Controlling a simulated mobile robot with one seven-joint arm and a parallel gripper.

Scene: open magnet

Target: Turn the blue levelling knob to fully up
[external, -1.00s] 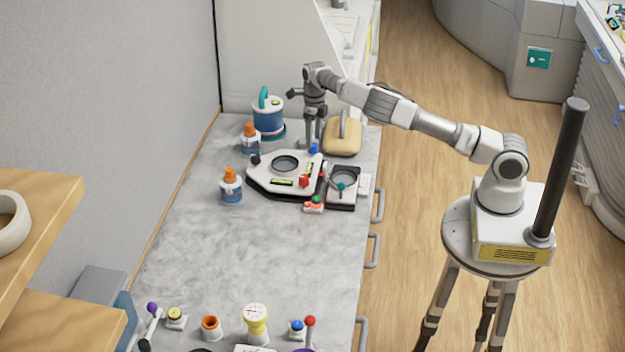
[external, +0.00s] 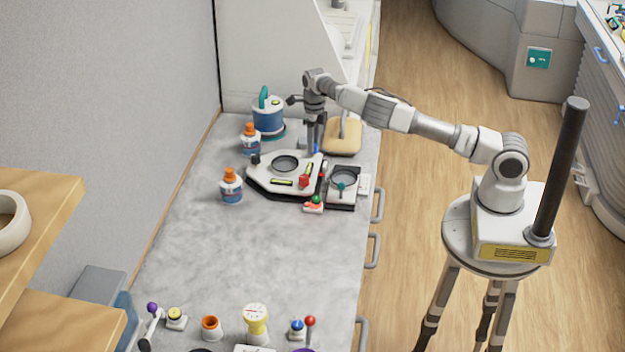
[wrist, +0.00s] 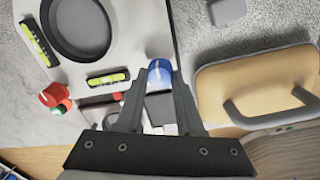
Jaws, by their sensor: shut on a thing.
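The blue levelling knob (external: 317,149) sits at the far right corner of a white levelling plate (external: 262,177) with a round dark recess. In the wrist view the blue knob (wrist: 160,72), with a white mark on its top, is between the fingertips of my gripper (wrist: 157,80). My gripper (external: 316,147) points down and is shut on the knob. In the external view the fingers partly hide it. The plate carries two yellow-green bubble levels; both show in the wrist view, one near the knob (wrist: 108,79) and one at the left (wrist: 39,43).
A red knob (external: 303,181) and a black knob (external: 254,160) are at other corners of the plate. A tan block with a grey handle (external: 343,145) stands right beside my gripper. A blue canister (external: 268,118) and orange-capped bottles (external: 231,190) stand left. The bench middle is clear.

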